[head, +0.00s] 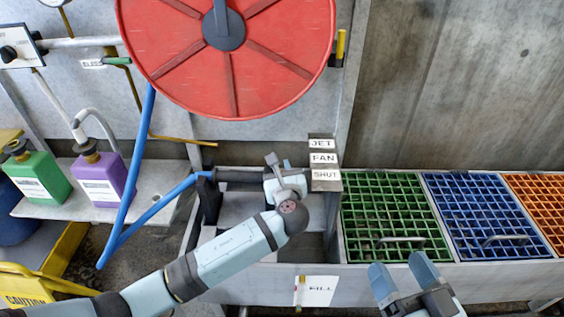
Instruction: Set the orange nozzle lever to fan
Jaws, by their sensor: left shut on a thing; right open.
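The dark nozzle (238,176) lies level above the trough, with the blue hose (172,200) running into its left end. My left gripper (279,167) is at the nozzle's right end, shut on what appears to be the orange lever. The gripper and wrist hide the lever, so its setting does not show. The JET label (322,143), FAN label (323,158) and SHUT label (326,175) are stacked just right of this gripper. My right gripper (402,268) is open and empty in front of the trough, at the lower right.
A large red hose reel (226,60) hangs above the nozzle. Green (390,215), blue (490,215) and orange (540,195) grates fill the right side. Purple (101,180) and green (38,178) bottles stand on the left shelf. A yellow caution sign (30,285) is at lower left.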

